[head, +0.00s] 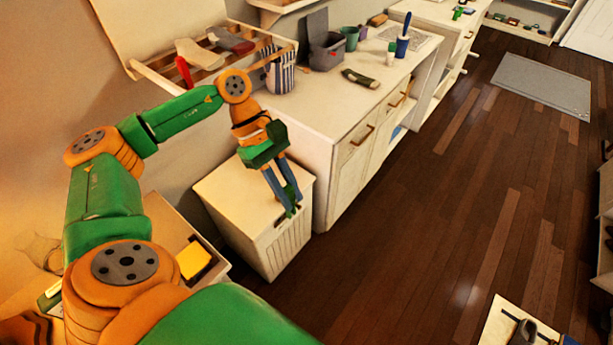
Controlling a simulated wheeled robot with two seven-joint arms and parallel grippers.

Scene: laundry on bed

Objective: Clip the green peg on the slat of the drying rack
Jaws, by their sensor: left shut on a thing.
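My left gripper (290,208) points downward above the white slatted hamper. Its blue fingers are shut on a small green thing, which looks like the green peg (289,193); the fingers partly hide it. The wooden drying rack (157,78) is on the wall at the upper left, behind and above the gripper. A red sock, a cream sock (200,54) and a grey cloth (231,41) lie over its slats. The peg is well apart from the rack. My right gripper is not in view.
A white counter (325,107) stands right of the hamper (255,212). It holds a striped bin (279,76), a grey container (326,52), a green cup and a dark green tube-like item (361,78). The wooden floor to the right is mostly clear.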

